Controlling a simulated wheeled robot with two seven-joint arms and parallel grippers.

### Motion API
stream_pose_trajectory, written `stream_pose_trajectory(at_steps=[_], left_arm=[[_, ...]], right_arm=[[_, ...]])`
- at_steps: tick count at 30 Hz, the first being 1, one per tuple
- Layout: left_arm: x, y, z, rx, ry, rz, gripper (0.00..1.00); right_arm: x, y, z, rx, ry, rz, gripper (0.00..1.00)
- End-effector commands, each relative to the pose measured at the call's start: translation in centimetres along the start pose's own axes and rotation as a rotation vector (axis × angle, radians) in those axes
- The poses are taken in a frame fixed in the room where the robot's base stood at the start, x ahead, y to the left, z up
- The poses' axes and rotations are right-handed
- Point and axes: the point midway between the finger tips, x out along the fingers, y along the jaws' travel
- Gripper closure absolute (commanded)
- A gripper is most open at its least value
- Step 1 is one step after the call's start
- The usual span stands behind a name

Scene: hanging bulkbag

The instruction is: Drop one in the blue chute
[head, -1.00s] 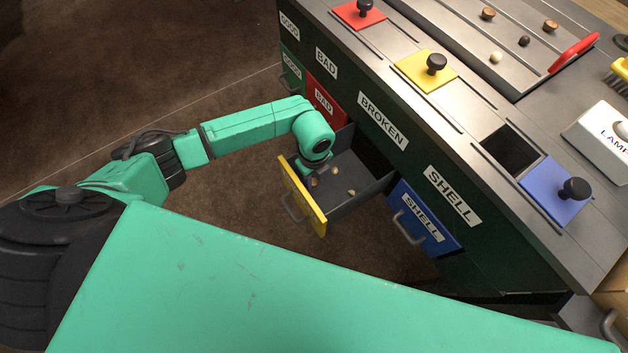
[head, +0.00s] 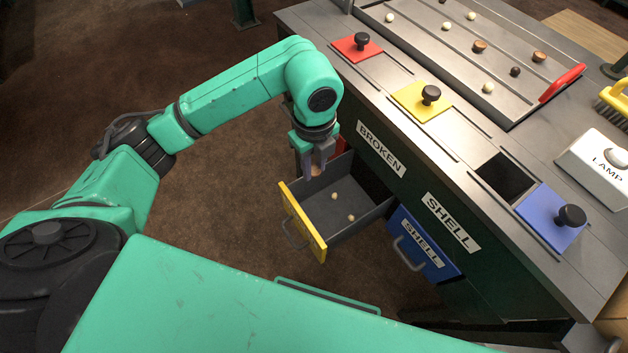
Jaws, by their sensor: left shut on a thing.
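My left gripper (head: 316,168) points down just above the open yellow-fronted drawer (head: 312,222). It is shut on a small brown piece (head: 316,171), like a nut, mostly hidden between the fingers. Two small pale pieces (head: 350,217) lie apart on the drawer floor. The blue chute's dark square opening (head: 503,178) is uncovered in the bench top, at the right. Its blue lid (head: 551,217) with a black knob lies beside the opening, on the near side. My right gripper is not in view.
The red lid (head: 356,47) and yellow lid (head: 421,101) lie farther back on the bench. A tray (head: 460,60) holds several nuts and has a red handle (head: 562,83). The blue SHELL drawer (head: 423,243) is shut.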

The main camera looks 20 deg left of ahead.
Motion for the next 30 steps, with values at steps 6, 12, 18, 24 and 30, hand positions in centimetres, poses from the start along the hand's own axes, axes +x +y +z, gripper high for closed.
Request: stream_pose_trajectory(at_steps=[6, 12, 18, 24, 30], left_arm=[[-0.8, 0.0, 0.0, 0.0, 0.0, 0.001, 1.0], [-0.8, 0.0, 0.0, 0.018, 0.001, 0.001, 1.0], [-0.9, 0.5, 0.5, 0.411, 0.003, -0.001, 1.0], [-1.1, 1.4, 1.5, 1.164, 0.006, -0.003, 1.0], [-1.4, 2.3, 2.4, 1.935, 0.005, -0.008, 1.0]], right_arm=[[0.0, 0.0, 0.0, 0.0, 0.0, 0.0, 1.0], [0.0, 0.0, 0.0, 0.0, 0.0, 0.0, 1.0], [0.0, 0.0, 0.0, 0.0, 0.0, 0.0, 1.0], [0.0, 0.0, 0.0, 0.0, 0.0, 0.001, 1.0], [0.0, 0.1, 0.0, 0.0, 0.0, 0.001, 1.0]])
